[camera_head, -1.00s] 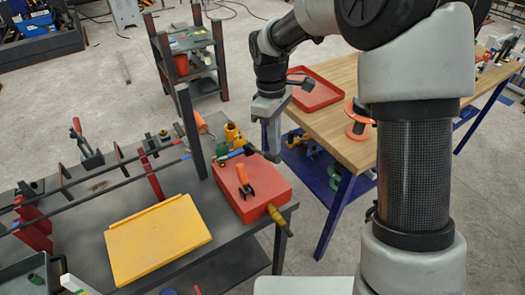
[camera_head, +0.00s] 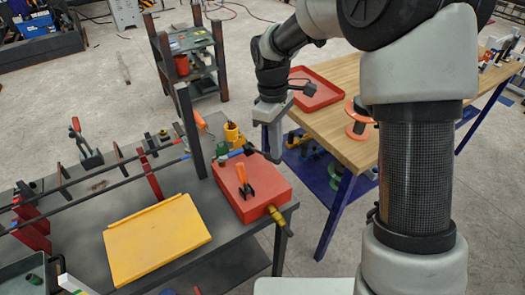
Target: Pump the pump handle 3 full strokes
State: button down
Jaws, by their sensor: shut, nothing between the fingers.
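A red box-shaped unit (camera_head: 268,199) sits on the near right corner of the dark workbench. A tool with an orange grip and black jaws (camera_head: 245,182) rests on its top. A blue bar with a black end (camera_head: 236,154) lies along its far edge. I cannot tell for sure which part is the pump handle; an orange grip (camera_head: 200,121) also stands up behind the dark post. My gripper (camera_head: 273,157) points down beside the black end, at the box's far right edge. It is shut and holds nothing. Whether it touches the bar is unclear.
A yellow plate (camera_head: 158,240) lies on the bench left of the red unit, with long bars on red supports (camera_head: 152,178) behind. A wooden table (camera_head: 345,140) with a red tray (camera_head: 314,92) stands to the right. A brass fitting (camera_head: 277,215) sticks out of the unit's front.

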aim_at(279, 162)
jog(key=shift+s+d+f+b, duration=0.25)
jog(key=shift+f+b, duration=0.1)
jog(key=shift+f, duration=0.4)
jog(key=shift+s+f+b, duration=0.2)
jog(key=shift+f+b, duration=0.2)
jog(key=shift+f, duration=0.1)
jog(key=shift+d, duration=0.1)
jog(key=shift+s+d+f+b, duration=0.1)
jog(key=shift+f+b, duration=0.1)
jog(key=shift+f, duration=0.15)
jog(key=shift+s+f+b, duration=0.1)
jog(key=shift+f+b, duration=0.05)
jog(key=shift+f, duration=0.2)
jog(key=shift+s+d+f+b, duration=0.15)
jog(key=shift+f+b, duration=0.2)
jog(key=shift+f, duration=0.4)
